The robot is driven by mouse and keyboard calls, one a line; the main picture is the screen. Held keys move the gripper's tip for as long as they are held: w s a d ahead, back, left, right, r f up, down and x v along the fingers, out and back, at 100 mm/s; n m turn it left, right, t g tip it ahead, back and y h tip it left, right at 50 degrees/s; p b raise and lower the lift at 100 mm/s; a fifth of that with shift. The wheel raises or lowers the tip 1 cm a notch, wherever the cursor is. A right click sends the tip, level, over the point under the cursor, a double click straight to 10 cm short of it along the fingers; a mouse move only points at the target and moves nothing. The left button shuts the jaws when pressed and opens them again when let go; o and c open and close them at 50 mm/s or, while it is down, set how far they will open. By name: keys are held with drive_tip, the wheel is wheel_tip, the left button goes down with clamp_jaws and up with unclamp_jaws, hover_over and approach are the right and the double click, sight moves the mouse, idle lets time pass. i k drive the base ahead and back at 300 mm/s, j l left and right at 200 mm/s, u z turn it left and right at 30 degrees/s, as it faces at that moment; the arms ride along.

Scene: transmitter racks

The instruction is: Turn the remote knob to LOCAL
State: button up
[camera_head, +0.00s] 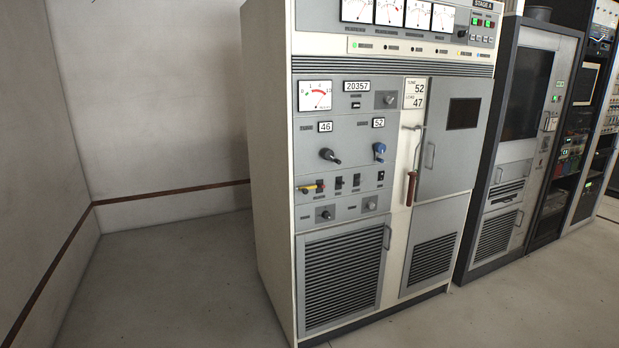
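A cream and grey transmitter cabinet (265,150) stands in the middle of the view, with its front facing me at a slant. Its left panel carries several small knobs. A black knob (326,214) sits at the lower left of the panel, and a grey knob (371,204) sits to its right. Another grey knob (389,100) is higher, right of the 20357 counter. The lettering by these knobs is too small to read, so I cannot tell which is the remote knob or where it points. My gripper is not in view.
A black crank knob (330,156), a blue crank knob (379,149) and a yellow-and-red handle (312,188) stick out from the panel. A brown-gripped lever (411,188) hangs between the doors. More racks (530,130) stand at right. The floor (180,290) at left is clear.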

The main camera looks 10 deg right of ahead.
sight(387, 99)
drive_tip(key=i+j+z, duration=0.2)
drive_tip(key=i, duration=0.2)
drive_tip(key=i+z, duration=0.15)
drive_tip(key=i, duration=0.3)
drive_tip(key=i+j+z, duration=0.2)
drive_tip(key=i, duration=0.15)
